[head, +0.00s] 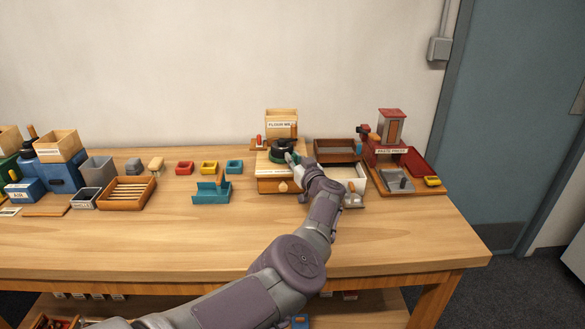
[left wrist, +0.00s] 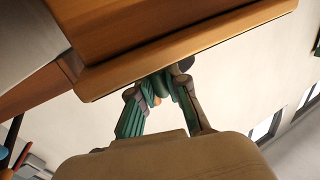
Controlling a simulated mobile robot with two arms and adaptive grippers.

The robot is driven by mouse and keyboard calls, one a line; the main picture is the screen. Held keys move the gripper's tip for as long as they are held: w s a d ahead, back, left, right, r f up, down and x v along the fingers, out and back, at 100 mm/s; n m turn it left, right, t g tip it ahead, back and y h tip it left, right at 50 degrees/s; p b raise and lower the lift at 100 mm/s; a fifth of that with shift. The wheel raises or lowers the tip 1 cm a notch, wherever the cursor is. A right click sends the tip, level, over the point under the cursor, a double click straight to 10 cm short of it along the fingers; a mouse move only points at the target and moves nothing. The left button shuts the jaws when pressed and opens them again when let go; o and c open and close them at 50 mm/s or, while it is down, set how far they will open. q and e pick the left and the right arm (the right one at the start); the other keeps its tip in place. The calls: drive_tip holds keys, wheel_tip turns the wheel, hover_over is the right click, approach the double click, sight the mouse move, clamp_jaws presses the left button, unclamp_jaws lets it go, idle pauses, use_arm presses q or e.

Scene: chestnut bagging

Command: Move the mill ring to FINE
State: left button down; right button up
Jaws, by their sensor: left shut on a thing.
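The flour mill (head: 277,184) stands at the back of the workbench, right of centre, with a labelled wooden hopper (head: 282,119) behind it. Its dark green mill ring (head: 279,154) sits on top. My left gripper (head: 292,158) reaches in from the front right and is shut at the ring's right side. In the left wrist view the fingers (left wrist: 168,92) close near dark green and dark parts under a wooden edge (left wrist: 180,50). The gripper and arm hide part of the ring. The ring's setting marks are too small to read. My right gripper does not show.
The front of the bench (head: 150,250) is clear.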

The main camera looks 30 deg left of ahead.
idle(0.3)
use_arm(q)
drive_tip(key=c, duration=1.1)
unclamp_jaws()
drive_tip(key=shift+w, duration=0.1)
drive_tip(key=shift+c, duration=0.2)
wheel_tip(320, 180, up, 10)
